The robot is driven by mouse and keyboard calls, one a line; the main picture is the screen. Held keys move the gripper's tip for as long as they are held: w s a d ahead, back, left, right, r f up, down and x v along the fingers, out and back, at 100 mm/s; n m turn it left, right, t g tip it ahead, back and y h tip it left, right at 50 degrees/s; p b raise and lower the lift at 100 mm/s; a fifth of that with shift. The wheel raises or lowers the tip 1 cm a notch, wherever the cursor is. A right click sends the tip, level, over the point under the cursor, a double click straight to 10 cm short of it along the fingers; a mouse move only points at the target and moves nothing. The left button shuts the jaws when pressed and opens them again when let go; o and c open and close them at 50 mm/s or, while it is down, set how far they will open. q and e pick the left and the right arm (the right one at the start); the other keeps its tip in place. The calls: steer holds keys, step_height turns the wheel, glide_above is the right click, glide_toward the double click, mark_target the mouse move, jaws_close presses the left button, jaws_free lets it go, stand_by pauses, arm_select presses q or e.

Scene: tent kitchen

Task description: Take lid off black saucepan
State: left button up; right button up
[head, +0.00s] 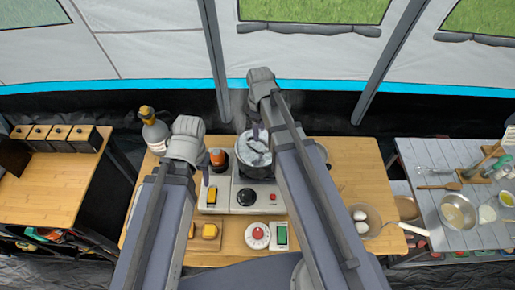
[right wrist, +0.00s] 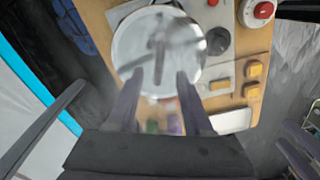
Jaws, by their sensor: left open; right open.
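The black saucepan (head: 258,171) stands on the back of the cooktop in the head view, partly behind my right arm. Its pale round lid (head: 254,146) is on top. In the right wrist view the lid (right wrist: 140,45) fills the upper middle, with a blurred bar-like handle (right wrist: 159,45) across its centre. My right gripper (right wrist: 159,78) is open, its two fingers apart over the near part of the lid; I cannot tell whether they touch it. My left gripper (head: 204,166) is open, left of the saucepan and mostly hidden by its own wrist.
A bottle (head: 155,134) stands at the back left, and an orange-topped item (head: 217,158) is just left of the saucepan. A free burner (head: 247,197), a red-dialled timer (head: 258,235) and a bowl of eggs (head: 365,228) are nearer. The wooden table (head: 355,165) is clear at back right.

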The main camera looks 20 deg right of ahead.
mark_target(258, 143)
steer(key=shift+w+a+f+b, duration=0.1)
steer(key=shift+w+f+b, duration=0.05)
steer(key=shift+f+b, duration=1.25)
steer(key=shift+w+a+f+b, duration=0.1)
steer(key=shift+f+b, duration=1.15)
steer(key=shift+f, duration=0.25)
steer(key=shift+r, duration=0.1)
jaws_close()
